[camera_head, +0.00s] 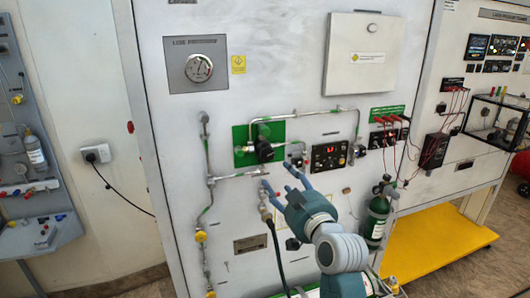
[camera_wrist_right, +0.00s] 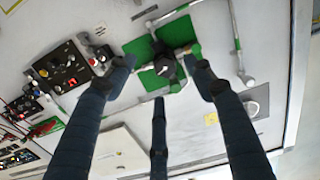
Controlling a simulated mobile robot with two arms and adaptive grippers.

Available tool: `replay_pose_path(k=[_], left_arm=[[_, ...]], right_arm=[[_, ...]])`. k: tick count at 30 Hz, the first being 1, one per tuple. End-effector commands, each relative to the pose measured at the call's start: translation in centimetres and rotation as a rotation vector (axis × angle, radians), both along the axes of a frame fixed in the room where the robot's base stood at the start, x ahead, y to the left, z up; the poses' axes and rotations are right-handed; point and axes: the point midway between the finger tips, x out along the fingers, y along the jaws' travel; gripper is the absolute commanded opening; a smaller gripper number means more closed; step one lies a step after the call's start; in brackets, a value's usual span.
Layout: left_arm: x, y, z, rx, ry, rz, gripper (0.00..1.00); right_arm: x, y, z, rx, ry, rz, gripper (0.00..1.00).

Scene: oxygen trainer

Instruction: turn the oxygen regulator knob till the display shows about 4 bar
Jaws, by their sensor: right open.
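The black regulator knob (camera_head: 263,153) sits in front of a green backing plate (camera_head: 240,134) on the white wall panel. A small black display panel (camera_head: 329,155) with red digits is to its right; the digits are too small to read. My right gripper (camera_head: 281,180) is open and empty, its fingers pointing at the wall just below and right of the knob. In the right wrist view, the knob (camera_wrist_right: 165,66) shows between the spread fingers (camera_wrist_right: 162,76), apart from them as far as I can tell. The display panel (camera_wrist_right: 62,68) is at the left there. My left gripper is out of view.
Metal pipes (camera_head: 207,160) run around the knob. A green cylinder (camera_head: 376,218) stands right of my arm. Red cables (camera_head: 432,150) hang farther right.

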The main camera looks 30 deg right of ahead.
Motion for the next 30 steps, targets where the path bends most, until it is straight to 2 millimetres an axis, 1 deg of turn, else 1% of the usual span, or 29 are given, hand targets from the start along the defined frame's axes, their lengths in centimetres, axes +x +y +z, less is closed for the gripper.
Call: replay_pose_path(k=[1, 3, 5, 8, 15, 21, 25, 30], left_arm=[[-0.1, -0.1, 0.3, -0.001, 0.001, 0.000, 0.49], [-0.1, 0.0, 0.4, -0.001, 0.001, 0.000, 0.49], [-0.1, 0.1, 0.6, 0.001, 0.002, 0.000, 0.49], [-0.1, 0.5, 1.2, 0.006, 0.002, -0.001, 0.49], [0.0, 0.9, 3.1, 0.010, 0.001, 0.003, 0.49], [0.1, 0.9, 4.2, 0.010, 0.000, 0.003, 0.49], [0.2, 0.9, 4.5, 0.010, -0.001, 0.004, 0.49], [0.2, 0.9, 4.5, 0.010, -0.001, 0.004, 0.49]], right_arm=[[-0.6, -0.2, 1.7, -0.008, -0.021, -0.005, 0.53], [-1.0, -0.4, 2.7, -0.015, -0.037, -0.011, 0.53], [-0.8, -0.5, 3.0, -0.016, -0.040, -0.013, 0.53], [0.4, -0.8, 3.1, -0.016, -0.040, -0.012, 0.53], [4.9, -1.8, 3.2, -0.015, -0.038, -0.012, 0.53], [7.9, -2.5, 3.0, -0.015, -0.039, -0.011, 0.53], [9.0, -2.8, 2.9, -0.016, -0.038, -0.012, 0.53], [9.3, -2.9, 2.7, -0.017, -0.038, -0.012, 0.53]])
